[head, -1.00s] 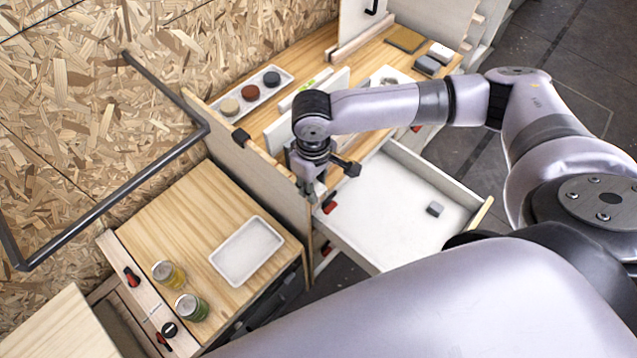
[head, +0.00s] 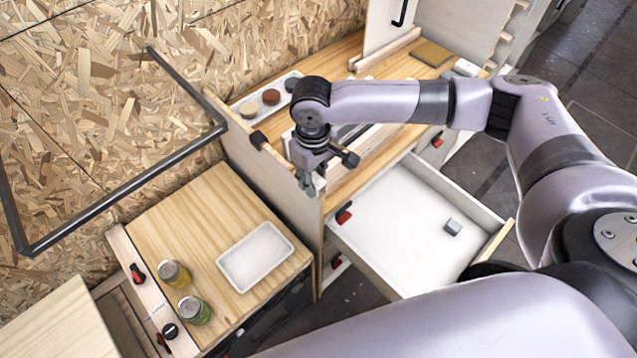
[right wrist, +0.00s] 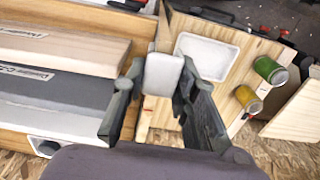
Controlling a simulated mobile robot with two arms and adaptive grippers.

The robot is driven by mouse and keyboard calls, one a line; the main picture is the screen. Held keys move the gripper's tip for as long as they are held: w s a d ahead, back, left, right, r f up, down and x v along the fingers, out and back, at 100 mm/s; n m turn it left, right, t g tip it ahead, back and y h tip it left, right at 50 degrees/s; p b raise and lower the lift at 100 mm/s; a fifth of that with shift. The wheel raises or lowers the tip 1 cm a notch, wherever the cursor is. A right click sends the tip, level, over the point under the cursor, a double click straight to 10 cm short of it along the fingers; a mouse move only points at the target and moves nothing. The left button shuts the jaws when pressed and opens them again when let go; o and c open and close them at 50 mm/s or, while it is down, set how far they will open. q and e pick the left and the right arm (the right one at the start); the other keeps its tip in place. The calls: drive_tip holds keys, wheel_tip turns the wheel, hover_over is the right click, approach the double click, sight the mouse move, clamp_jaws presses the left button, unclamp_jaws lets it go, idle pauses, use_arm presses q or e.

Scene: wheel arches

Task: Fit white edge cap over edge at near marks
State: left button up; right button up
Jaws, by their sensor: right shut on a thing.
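The white edge cap (right wrist: 163,74) is a small rounded block between the fingers of my right gripper (right wrist: 158,88) in the right wrist view. In the head view that gripper (head: 308,184) points down by the top of the pale upright side panel (head: 285,180), near its front end. The cap is hard to make out there. Small reddish spots (right wrist: 148,130) show near the panel edge in the wrist view. I cannot tell whether the cap touches the edge. My left gripper is not seen.
A lower cabinet top left of the panel holds a white tray (head: 256,257) and yellow (head: 175,275) and green (head: 194,311) jars. An open drawer (head: 400,225) with a small grey block (head: 452,227) lies to the right. A dark rail (head: 120,199) runs along the chipboard wall.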

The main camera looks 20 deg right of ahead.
drive_tip(key=shift+w+a+b, duration=0.3)
drive_tip(key=shift+w+b, duration=0.35)
drive_tip(key=shift+w, duration=0.15)
drive_tip(key=shift+w+a+b, duration=0.25)
drive_tip(key=shift+w+b, duration=0.45)
drive_tip(key=shift+w, duration=0.1)
drive_tip(key=shift+w+a+b, duration=0.3)
drive_tip(key=shift+w+b, duration=0.35)
drive_tip(key=shift+w, duration=0.15)
drive_tip(key=shift+w+a, duration=0.15)
drive_tip(key=shift+w, duration=0.2)
drive_tip(key=shift+b, duration=0.3)
drive_tip(key=shift+f+p, duration=0.25)
drive_tip(key=shift+p, duration=0.2)
drive_tip(key=shift+f, duration=0.1)
drive_tip(key=shift+f, duration=0.15)
drive_tip(key=shift+f+p, duration=0.25)
drive_tip(key=shift+p, duration=0.1)
drive_tip(key=shift+f, duration=0.25)
